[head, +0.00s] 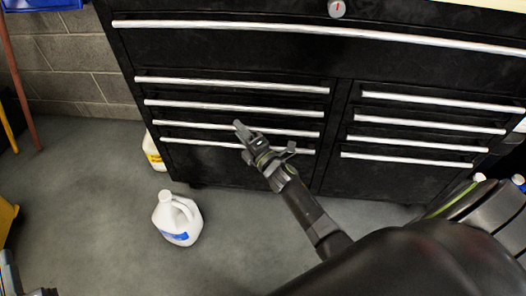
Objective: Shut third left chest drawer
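A black tool chest (225,50) has a wide top drawer and two columns of drawers with long silver handles. In its left column, the third drawer's handle (190,127) is second from the bottom. That drawer looks nearly flush with its neighbours; from this angle I cannot tell if a small gap is left. My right gripper (264,141) is in front of the lower left drawers, fingers spread and empty. It overlaps the right part of the third and fourth handles; contact is unclear. My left gripper (28,288) shows only partly at the bottom left corner.
A white jug (178,220) with a blue label stands on the grey floor before the chest. A yellow-labelled bottle (154,152) stands by the chest's left side. A yellow object (6,217) is at the left edge. Floor between is clear.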

